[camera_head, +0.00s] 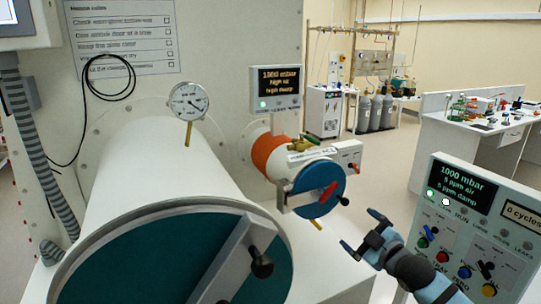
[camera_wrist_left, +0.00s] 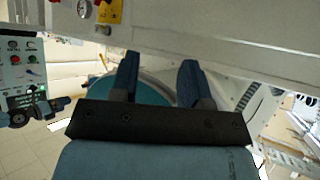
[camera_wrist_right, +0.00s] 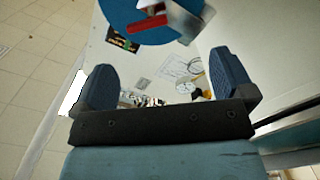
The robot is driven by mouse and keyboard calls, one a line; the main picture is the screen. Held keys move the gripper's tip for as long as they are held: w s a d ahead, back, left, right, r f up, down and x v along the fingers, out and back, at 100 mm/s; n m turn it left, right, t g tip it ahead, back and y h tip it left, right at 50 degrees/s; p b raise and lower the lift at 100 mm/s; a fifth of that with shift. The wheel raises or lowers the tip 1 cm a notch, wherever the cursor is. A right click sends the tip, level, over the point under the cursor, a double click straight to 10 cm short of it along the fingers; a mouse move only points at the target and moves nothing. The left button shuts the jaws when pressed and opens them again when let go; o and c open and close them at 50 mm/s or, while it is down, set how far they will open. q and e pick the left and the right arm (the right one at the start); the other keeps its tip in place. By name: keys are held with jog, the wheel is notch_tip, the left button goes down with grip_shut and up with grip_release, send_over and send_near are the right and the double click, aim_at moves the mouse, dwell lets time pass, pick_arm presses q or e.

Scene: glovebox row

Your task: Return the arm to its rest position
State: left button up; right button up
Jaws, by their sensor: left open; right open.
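My right gripper (camera_head: 361,235) is in the lower right of the head view, open and empty, in front of the small antechamber's blue door (camera_head: 312,188) and apart from it. In the right wrist view its two fingers (camera_wrist_right: 170,85) are spread, and the blue disc with a red handle (camera_wrist_right: 147,24) shows beyond them. My left gripper (camera_wrist_left: 158,78) shows only in its own wrist view, with fingers apart and nothing between them. A teal round surface lies beyond its fingers. The left arm is out of the head view.
A large white cylinder with a teal door (camera_head: 150,262) and black knob (camera_head: 261,264) fills the lower left. A control panel (camera_head: 476,225) stands close beside my right arm. A dial gauge (camera_head: 188,101) sits on the large cylinder. Open floor (camera_head: 385,165) lies behind, towards a white bench (camera_head: 470,140).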

jog(key=s+a+f+m+g+h+p, duration=0.1)
jog(key=s+a+f+m+g+p, duration=0.3)
jog(key=s+f, duration=1.15)
jog(key=s+a+f+m+h, duration=0.1)
jog(key=s+a+f+m, duration=0.1)
jog(key=s+f, duration=0.3)
jog(key=s+a+f+m+g, duration=0.1)
jog(key=s+f, duration=0.5)
jog(key=s, duration=0.6)
jog(key=shift+s+a+m+g+h, duration=0.15)
jog(key=shift+a+m+g+h, duration=0.2)
jog(key=shift+a+m, duration=0.6)
